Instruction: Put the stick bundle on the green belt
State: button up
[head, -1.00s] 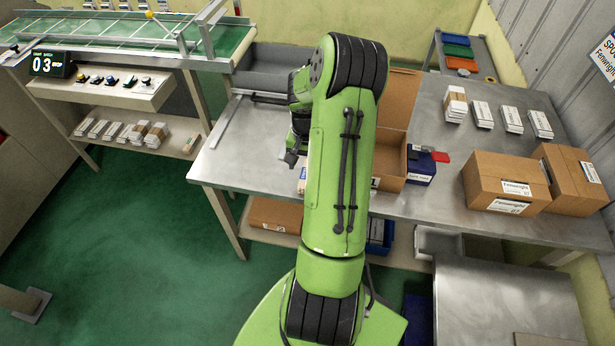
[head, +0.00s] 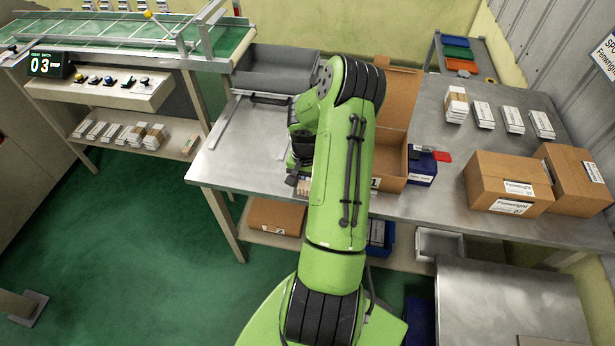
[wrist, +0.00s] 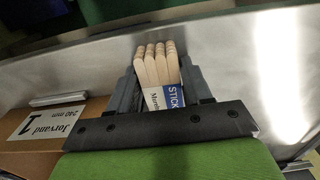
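The stick bundle shows in the wrist view (wrist: 160,75) as pale wooden sticks with rounded ends and a white and blue printed wrapper. My gripper (wrist: 160,85) has one finger on each side of it, very close to its sides. I cannot tell whether the fingers press on it. In the head view my gripper (head: 296,183) is low over the metal table, and only a small part of the bundle (head: 304,187) shows beside my arm. The green belt (head: 110,35) runs along the back left, with a metal frame at its right end.
A cardboard box (head: 392,155) stands open behind my arm, next to a blue box (head: 422,170). A grey bin (head: 275,72) is at the table's back. Closed cartons (head: 508,184) stand at the right. The table's left part (head: 235,150) is mostly clear.

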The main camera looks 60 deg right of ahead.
aim_at(305, 182)
jog(key=c, duration=0.4)
jog(key=shift+o, duration=0.2)
notch_tip(305, 182, up, 10)
jog(key=p, duration=0.1)
jog(key=shift+p, duration=0.4)
